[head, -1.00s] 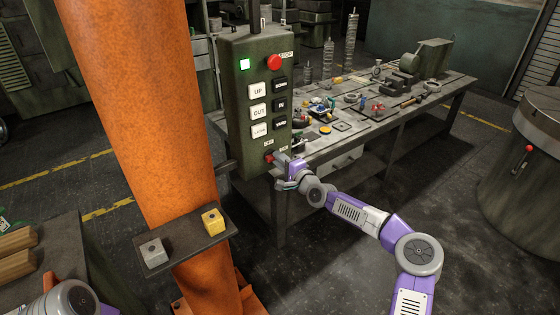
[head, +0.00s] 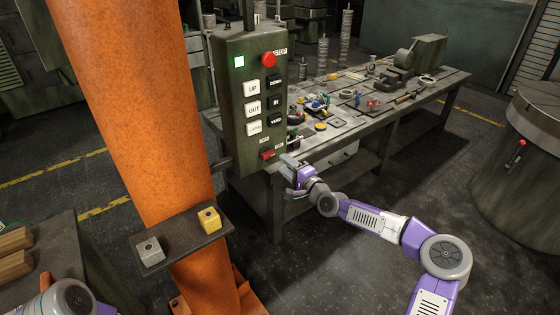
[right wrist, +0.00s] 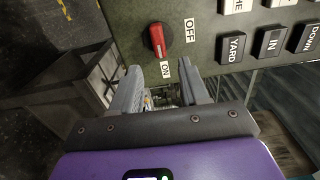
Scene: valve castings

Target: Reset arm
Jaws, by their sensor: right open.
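A dark green control box (head: 238,95) hangs beside the orange column in the head view. Its red rotary switch (head: 268,154) sits low on the front. In the right wrist view the red switch (right wrist: 157,38) lies lengthwise in line with the ON label, with OFF to its side. My right gripper (head: 287,174) is open and empty, just right of and below the switch, apart from it. In the right wrist view, the open fingers (right wrist: 160,78) point toward the box edge below the switch. Part of my left arm shows at the bottom left; its gripper is outside the view.
The box also carries a red stop button (head: 268,60), a lit green lamp and several labelled buttons. A workbench (head: 400,120) with tools and parts stands behind my right arm. A bracket (head: 180,235) on the orange column (head: 140,100) holds two small blocks. A round drum stands at right.

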